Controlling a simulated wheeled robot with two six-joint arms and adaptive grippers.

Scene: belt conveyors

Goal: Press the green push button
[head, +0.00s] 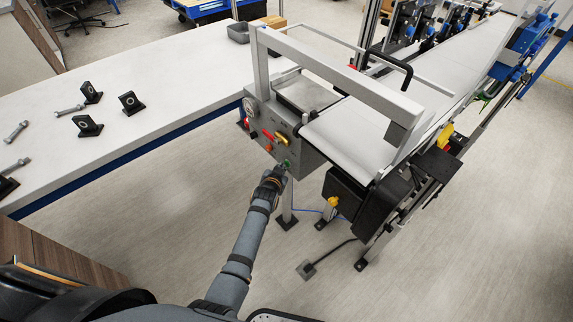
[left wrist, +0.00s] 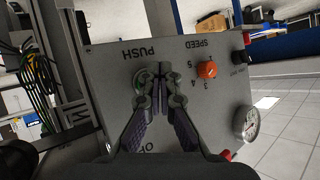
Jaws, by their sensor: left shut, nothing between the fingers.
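The green push button (head: 287,162) is on the front of the grey control panel (head: 262,118) at the near end of the conveyor. In the left wrist view the green button (left wrist: 140,80) is partly hidden behind the left gripper's fingers, by the upside-down word PUSH. My left gripper (head: 279,172) is shut and empty, with its tips right at the button in the head view. In the left wrist view its tips (left wrist: 159,84) lie just right of the button's centre. I cannot tell whether they touch it. My right gripper is not in view.
An orange speed knob (left wrist: 207,70), a black knob (left wrist: 241,57) and a gauge (left wrist: 246,122) share the panel. The conveyor belt (head: 350,135) runs off to the upper right. Open floor lies below the panel.

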